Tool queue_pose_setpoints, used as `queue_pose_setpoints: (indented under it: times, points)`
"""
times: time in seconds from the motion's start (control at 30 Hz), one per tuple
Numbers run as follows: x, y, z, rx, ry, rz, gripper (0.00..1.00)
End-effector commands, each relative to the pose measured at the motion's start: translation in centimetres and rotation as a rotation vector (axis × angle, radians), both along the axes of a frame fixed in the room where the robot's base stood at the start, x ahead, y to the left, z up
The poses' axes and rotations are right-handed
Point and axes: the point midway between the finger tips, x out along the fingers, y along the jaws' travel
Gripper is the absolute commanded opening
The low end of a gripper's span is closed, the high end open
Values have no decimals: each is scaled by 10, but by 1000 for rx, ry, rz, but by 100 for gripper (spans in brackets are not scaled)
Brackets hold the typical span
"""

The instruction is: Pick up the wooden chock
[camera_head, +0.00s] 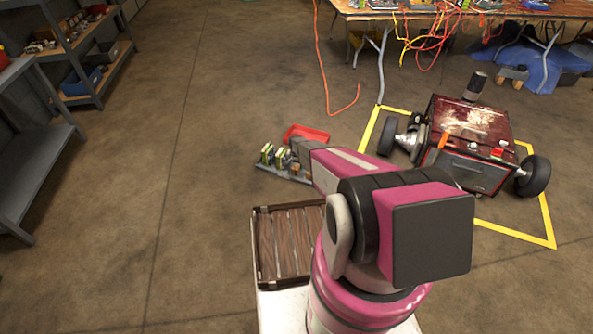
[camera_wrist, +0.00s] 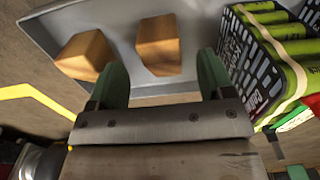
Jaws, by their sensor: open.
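Two small wooden chocks lie on a grey tray (camera_wrist: 62,30) in the wrist view. One chock (camera_wrist: 159,46) appears in the gap between my fingertips, ahead of them. The other chock (camera_wrist: 84,55) is to the left, outside the left finger. My gripper (camera_wrist: 162,62) is open, its two green fingers apart with nothing held. I cannot tell how far the fingertips are from the chock. In the head view the tray (camera_head: 266,168) is on the floor, partly hidden by my arm, which also hides my gripper.
Green battery packs (camera_wrist: 285,45) in a black holder stand close right of my right finger. A red bin (camera_head: 305,132) is behind the tray. A maroon wheeled machine (camera_head: 466,140) stands inside a yellow floor square (camera_head: 372,127). Open floor (camera_head: 190,180) lies left.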

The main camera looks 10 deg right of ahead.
Motion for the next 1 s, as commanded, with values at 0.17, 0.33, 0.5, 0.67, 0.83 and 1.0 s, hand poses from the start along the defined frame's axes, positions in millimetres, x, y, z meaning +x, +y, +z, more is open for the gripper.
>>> queue_pose_setpoints:
  times: [0.17, 0.33, 0.5, 0.67, 0.83, 1.0]
  points:
    - [1, 1, -22, 0, 1, 0, 74]
    - [1, 1, -44, 0, 1, 0, 74]
    - [0, 1, -49, 0, 0, 0, 74]
    - [0, 1, -48, 0, 0, 0, 58]
    - [0, 1, -48, 0, 0, 0, 19]
    - [0, 1, -48, 0, 0, 0, 19]
